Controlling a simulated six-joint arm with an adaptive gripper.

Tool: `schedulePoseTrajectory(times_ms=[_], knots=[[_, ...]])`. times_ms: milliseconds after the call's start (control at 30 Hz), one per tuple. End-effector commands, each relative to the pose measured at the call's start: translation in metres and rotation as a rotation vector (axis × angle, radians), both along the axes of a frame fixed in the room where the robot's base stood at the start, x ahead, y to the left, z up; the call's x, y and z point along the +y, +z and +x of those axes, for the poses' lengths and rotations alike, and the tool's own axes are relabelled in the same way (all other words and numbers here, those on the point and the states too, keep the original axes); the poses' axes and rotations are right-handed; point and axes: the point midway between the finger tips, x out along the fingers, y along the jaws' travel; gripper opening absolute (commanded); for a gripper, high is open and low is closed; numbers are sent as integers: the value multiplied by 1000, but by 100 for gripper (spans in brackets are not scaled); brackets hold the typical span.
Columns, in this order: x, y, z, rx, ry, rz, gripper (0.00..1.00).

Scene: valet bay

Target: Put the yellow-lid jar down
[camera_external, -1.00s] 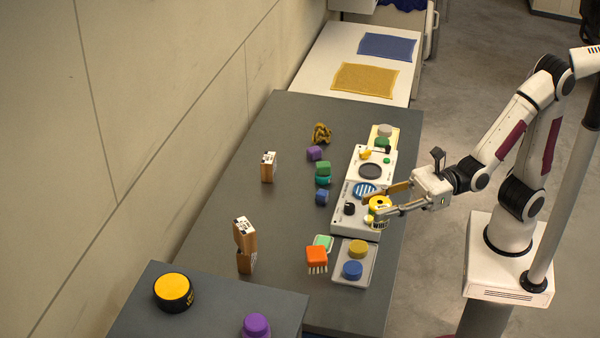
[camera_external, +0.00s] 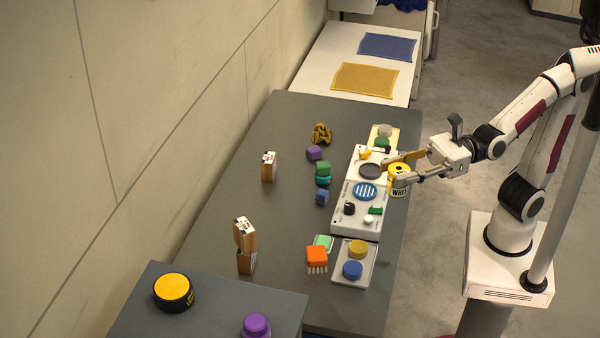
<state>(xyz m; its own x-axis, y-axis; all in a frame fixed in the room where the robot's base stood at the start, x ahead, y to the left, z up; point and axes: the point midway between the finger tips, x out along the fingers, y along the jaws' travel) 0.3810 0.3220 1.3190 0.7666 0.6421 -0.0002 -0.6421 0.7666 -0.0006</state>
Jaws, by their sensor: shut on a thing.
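The yellow-lid jar (camera_external: 398,188) has a yellow top and a pale label with dark lettering. My gripper (camera_external: 395,171) is shut on it, with one finger on its far side and one on its near side. The jar appears held up at the right edge of the dark table, beside the white panel; its exact height above the surface I cannot tell. Another jar, black with a yellow lid (camera_external: 173,290), stands on the separate dark surface at the lower left.
The white panel (camera_external: 376,226) with knobs and round pads lies left of the held jar. A grey tray (camera_external: 343,277) with yellow and blue lids, an orange brush (camera_external: 317,257), small coloured blocks and brown boxes (camera_external: 268,168) stand around. The dark table (camera_external: 215,200) is clear at left.

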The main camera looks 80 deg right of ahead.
Motion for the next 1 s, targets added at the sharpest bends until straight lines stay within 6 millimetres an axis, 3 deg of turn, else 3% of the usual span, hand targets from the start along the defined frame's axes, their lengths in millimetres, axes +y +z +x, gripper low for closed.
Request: schedulePoseTrajectory(times_ms=[767, 1000], knots=[[0, 0, 0, -1, 0, -2, 15], [0, 5, 12, 0, -22, -1, 15]])
